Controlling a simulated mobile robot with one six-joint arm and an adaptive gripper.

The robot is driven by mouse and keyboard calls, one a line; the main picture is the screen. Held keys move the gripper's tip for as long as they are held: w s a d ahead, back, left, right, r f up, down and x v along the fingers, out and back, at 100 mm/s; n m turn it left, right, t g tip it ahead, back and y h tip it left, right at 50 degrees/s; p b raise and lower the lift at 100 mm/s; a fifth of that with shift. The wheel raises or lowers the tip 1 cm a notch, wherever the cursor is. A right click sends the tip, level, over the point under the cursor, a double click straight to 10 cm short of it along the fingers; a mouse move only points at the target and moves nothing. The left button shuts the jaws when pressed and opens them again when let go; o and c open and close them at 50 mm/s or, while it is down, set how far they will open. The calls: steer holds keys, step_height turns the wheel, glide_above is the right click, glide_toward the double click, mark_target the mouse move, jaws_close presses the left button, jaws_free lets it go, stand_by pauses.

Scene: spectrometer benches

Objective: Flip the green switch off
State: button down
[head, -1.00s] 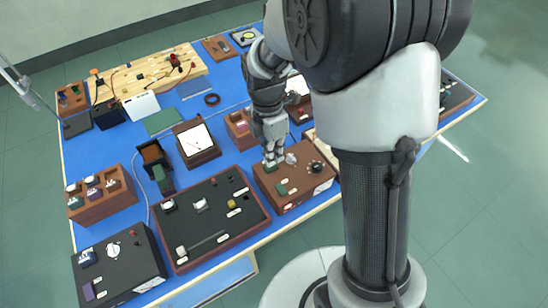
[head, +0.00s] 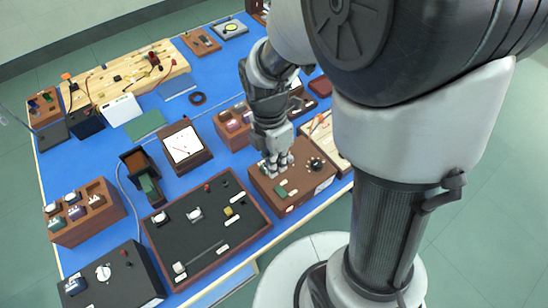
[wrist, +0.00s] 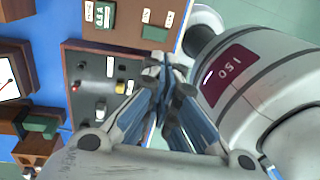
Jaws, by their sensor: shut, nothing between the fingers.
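A brown box (head: 262,187) stands at the front edge of the blue bench in the head view. A small green piece (head: 281,191), which looks like the green switch, is on its top near the front. Whether it is on or off is too small to tell. My gripper (head: 279,172) is shut and empty, pointing down over the box top just behind the green piece. Contact cannot be told.
A black knob (head: 317,163) is on the box to the right of my gripper. A large dark panel (head: 213,233) with knobs lies to the left. A wooden block (head: 232,124) stands behind. Free blue surface (head: 215,160) shows between them.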

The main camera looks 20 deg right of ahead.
mark_target(280, 196)
steer(key=f+b, duration=0.1)
steer(key=f, duration=0.3)
steer(key=s+f+b, duration=0.1)
steer(key=f+b, duration=0.1)
steer(key=f, duration=0.1)
steer(key=f+b, duration=0.1)
steer(key=f, duration=0.3)
steer(key=shift+s+d+f, duration=0.25)
steer(key=shift+f, duration=0.05)
